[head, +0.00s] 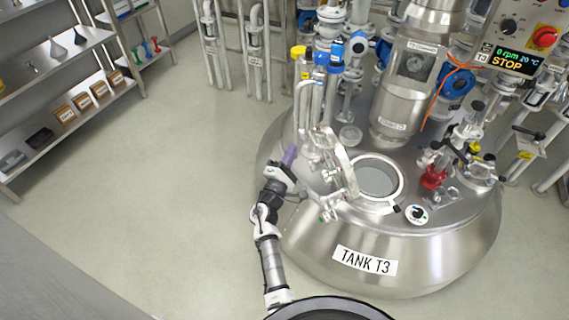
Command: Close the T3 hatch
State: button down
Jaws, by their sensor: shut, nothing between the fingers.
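The tank labelled TANK T3 (290,226) is a wide steel vessel on the right side of the head view. Its round hatch opening (377,178) is uncovered on the tank's top. The hatch lid (347,168) stands steeply tilted, nearly edge-on to me, at the left side of the opening. My gripper (289,156) has purple fingertips and is shut and empty. It is left of the lid, over the tank's left shoulder. A gap shows between the fingertips and the lid.
Pipes and valves (325,60) rise behind the lid. A steel column (405,85) stands behind the opening, and a red fitting (433,178) sits to its right. Shelves (60,70) line the left wall. The floor (190,150) between shelves and tank is clear.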

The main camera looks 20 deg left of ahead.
jog(key=w+d+r, duration=0.1)
jog(key=w+d+r+p, duration=0.1)
jog(key=w, duration=0.1)
jog(key=shift+d+p, duration=0.3)
